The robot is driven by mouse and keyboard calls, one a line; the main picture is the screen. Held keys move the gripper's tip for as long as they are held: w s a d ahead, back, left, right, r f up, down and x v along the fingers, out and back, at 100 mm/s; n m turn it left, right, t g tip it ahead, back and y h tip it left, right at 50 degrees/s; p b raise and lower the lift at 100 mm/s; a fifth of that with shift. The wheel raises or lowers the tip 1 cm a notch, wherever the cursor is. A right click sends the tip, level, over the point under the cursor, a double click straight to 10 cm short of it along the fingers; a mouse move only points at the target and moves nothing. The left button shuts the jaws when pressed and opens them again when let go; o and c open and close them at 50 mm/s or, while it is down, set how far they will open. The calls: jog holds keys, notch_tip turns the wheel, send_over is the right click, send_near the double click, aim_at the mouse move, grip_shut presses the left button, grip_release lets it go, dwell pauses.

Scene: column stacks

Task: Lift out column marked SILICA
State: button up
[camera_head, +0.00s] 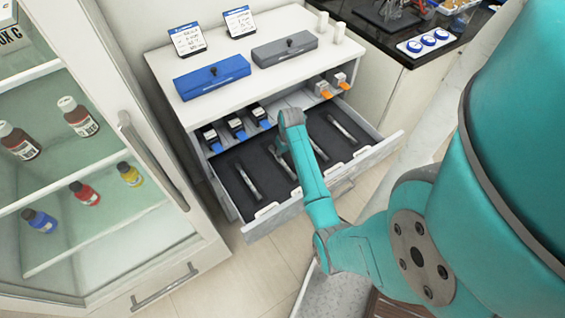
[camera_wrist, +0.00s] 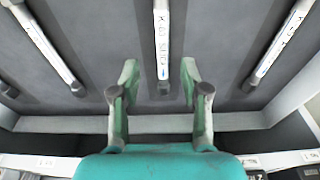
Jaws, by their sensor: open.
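An open drawer (camera_head: 250,215) holds several slim columns in dark foam. My gripper (camera_wrist: 159,82) is open, with one finger on each side of that column's dark near end and gaps showing on both sides. Its height above the foam is hard to tell. Two more labelled columns lie left (camera_wrist: 45,45) and right (camera_wrist: 283,42); I cannot read their labels surely. In the head view, my arm partly hides the column below it.
A blue case (camera_head: 212,77) and a grey case (camera_head: 285,49) rest on the cabinet top. A glass-fronted cabinet (camera_head: 150,150) stands left.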

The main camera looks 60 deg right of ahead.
aim_at(283, 162)
jog(key=shift+w+d+f, duration=0.1)
jog(key=shift+w+f, duration=0.15)
jog(key=shift+f, duration=1.05)
jog(key=shift+w+f, duration=0.2)
jog(key=shift+f, duration=1.1)
grip_shut()
